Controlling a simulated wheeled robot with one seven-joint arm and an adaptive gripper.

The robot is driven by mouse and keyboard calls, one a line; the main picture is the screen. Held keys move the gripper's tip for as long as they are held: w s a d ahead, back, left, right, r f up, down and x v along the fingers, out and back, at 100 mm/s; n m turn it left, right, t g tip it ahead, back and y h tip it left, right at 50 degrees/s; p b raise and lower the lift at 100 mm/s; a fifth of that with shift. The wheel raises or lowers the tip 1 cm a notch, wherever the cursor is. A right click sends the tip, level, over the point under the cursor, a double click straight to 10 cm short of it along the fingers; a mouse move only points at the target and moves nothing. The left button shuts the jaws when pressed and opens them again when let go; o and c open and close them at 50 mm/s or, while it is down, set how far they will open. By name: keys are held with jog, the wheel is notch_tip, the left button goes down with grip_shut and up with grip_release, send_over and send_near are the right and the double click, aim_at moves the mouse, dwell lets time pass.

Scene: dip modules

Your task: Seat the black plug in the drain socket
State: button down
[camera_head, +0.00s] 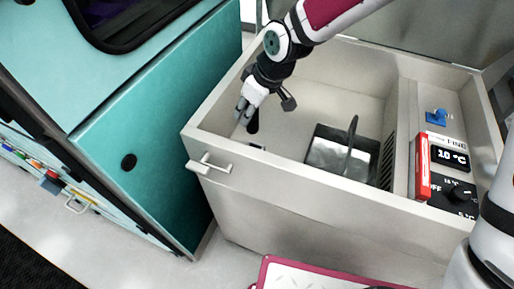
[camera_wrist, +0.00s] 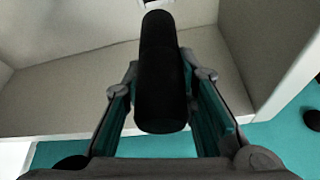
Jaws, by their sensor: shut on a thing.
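The black plug (camera_wrist: 160,75) is a dark upright-looking cylinder between the teal-lined fingers of my gripper (camera_wrist: 160,95) in the wrist view. In the head view my gripper (camera_head: 246,109) hangs inside the pale tub (camera_head: 225,180), near its left end, shut on the plug (camera_head: 253,122), whose lower part sticks out below the fingers. A small dark mark (camera_head: 257,147) shows on the tub's inside below the plug, by the front wall; it may be the drain socket, but the wall hides most of it. I cannot tell whether the plug touches it.
A rectangular well (camera_head: 330,151) with a dark upright fin (camera_head: 351,142) lies right of my gripper. A control panel (camera_head: 452,158) and a red-edged box (camera_head: 422,167) stand at the tub's right end. A handle (camera_head: 211,163) juts from the front. A teal cabinet (camera_head: 165,120) stands close on the left.

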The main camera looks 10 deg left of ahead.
jog(key=f, duration=0.4)
jog(key=f+b, duration=0.1)
jog(key=f, duration=0.7)
jog(key=shift+w+f+b, duration=0.15)
jog(key=shift+w+b, duration=0.15)
jog(key=shift+f, duration=0.15)
jog(key=c, duration=1.3)
grip_release()
jog(key=p+v, duration=0.1)
jog(key=v, duration=1.1)
jog(key=shift+p, duration=0.4)
